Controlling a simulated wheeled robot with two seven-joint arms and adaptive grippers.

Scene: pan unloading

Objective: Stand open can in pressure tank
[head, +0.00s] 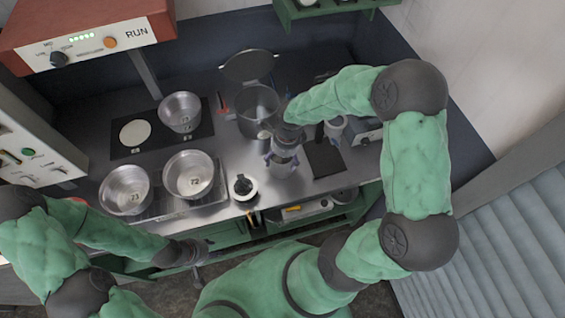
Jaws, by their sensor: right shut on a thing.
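The pressure tank (257,118) is a deep metal pot at the back middle of the counter. Its round lid (249,65) stands open behind it. My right gripper (282,160) is in front of the tank, a little to its right, pointing down over the counter. It is shut on what looks like the open can, a small pale thing mostly hidden by the fingers and wrist. The can's opening cannot be made out. My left gripper (196,251) hangs low in front of the counter's edge, away from the tank; its fingers are too small and dark to read.
Pans marked 72 (189,176) and 73 (126,190) stand at the front left, another pot (180,113) on the hob behind. A small white-rimmed pot with a dark top (244,187) stands near the front edge. A dark plate (325,158) lies right of my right gripper.

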